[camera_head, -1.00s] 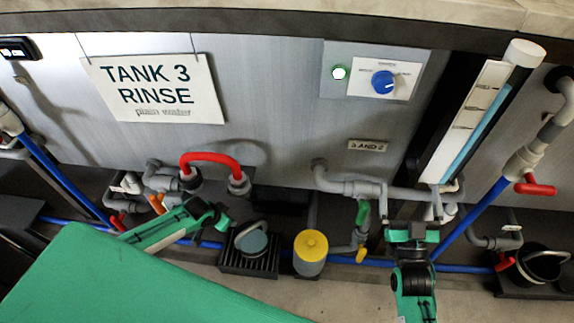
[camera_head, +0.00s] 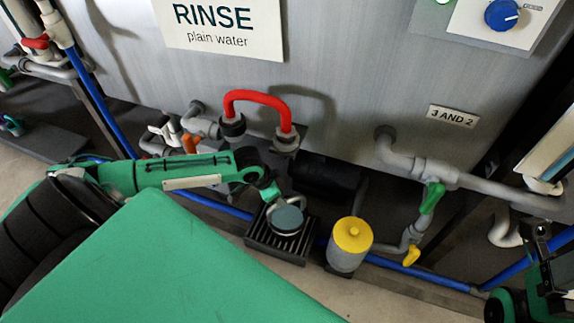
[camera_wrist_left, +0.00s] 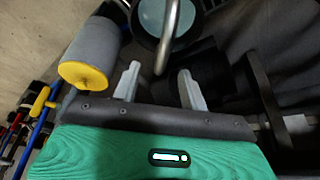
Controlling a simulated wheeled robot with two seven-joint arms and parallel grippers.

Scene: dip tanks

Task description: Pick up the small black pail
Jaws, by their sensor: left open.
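A small dark pail (camera_head: 286,221) with a round grey-teal surface inside its rim stands on a black slatted grate, just beyond my left gripper. In the left wrist view the pail (camera_wrist_left: 150,14) is at the top, its grey curved handle (camera_wrist_left: 166,42) reaching down toward the gap between my fingers. My left gripper (camera_wrist_left: 158,80) is open and holds nothing. In the head view my left gripper (camera_head: 268,190) is close above the pail's far left side, its fingers mostly hidden. My right gripper (camera_head: 543,236) is at the lower right edge, partly cut off.
The slatted grate (camera_head: 262,243) lies under the pail. A grey cylinder with a yellow top (camera_head: 350,245) stands close to its right. A green cover (camera_head: 170,265) fills the lower left.

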